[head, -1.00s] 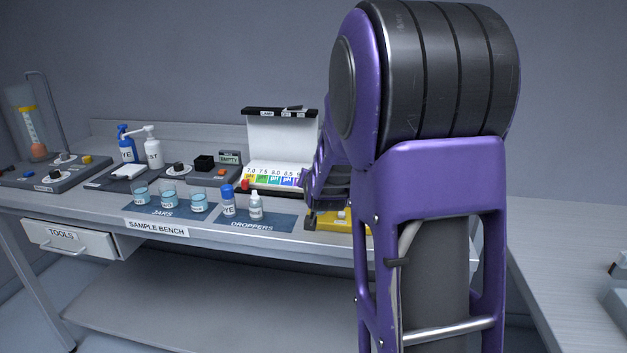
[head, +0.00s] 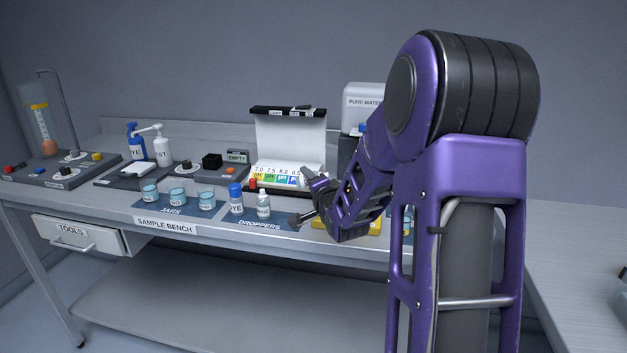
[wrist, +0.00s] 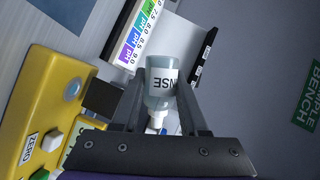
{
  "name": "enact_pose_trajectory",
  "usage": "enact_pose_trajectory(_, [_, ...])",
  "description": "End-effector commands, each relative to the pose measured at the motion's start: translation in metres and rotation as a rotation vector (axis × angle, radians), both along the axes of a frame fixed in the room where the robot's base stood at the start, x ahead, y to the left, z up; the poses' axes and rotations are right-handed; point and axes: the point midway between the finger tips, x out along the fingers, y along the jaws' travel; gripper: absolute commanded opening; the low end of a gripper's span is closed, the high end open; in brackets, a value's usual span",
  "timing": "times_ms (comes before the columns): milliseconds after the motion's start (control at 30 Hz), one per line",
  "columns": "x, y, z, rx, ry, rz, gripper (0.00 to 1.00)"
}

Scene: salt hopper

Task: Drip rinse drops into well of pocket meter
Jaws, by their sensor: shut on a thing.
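My gripper (wrist: 164,78) is shut on a small clear bottle (wrist: 158,88) whose label ends in "NSE". The bottle lies between the two fingers, its white nozzle end toward the palm in the wrist view, and it looks tipped over rather than upright. The yellow pocket meter (wrist: 38,110) is at the left of the wrist view, apart from the bottle, with a ZERO label and green and white buttons. In the head view my gripper (head: 306,198) is above the bench's front, and the meter (head: 345,226) is partly hidden by my arm.
A dye bottle (head: 236,200) and a white-capped bottle (head: 264,207) stand on the droppers mat, left of my gripper. Several jars (head: 178,197) stand farther left. A pH colour chart (head: 285,175) stands behind. A pure water unit (head: 362,100) is at the back, partly behind my arm.

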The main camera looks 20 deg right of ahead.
Motion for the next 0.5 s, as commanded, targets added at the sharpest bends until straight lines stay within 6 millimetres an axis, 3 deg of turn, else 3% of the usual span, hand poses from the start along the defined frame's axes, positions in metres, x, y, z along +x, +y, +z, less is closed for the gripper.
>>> enact_pose_trajectory(300, [0.001,0.001,0.005,0.462,-0.214,-0.001,0.0])
enact_pose_trajectory(500, [0.001,0.001,0.011,0.625,-0.291,0.0,0.0])
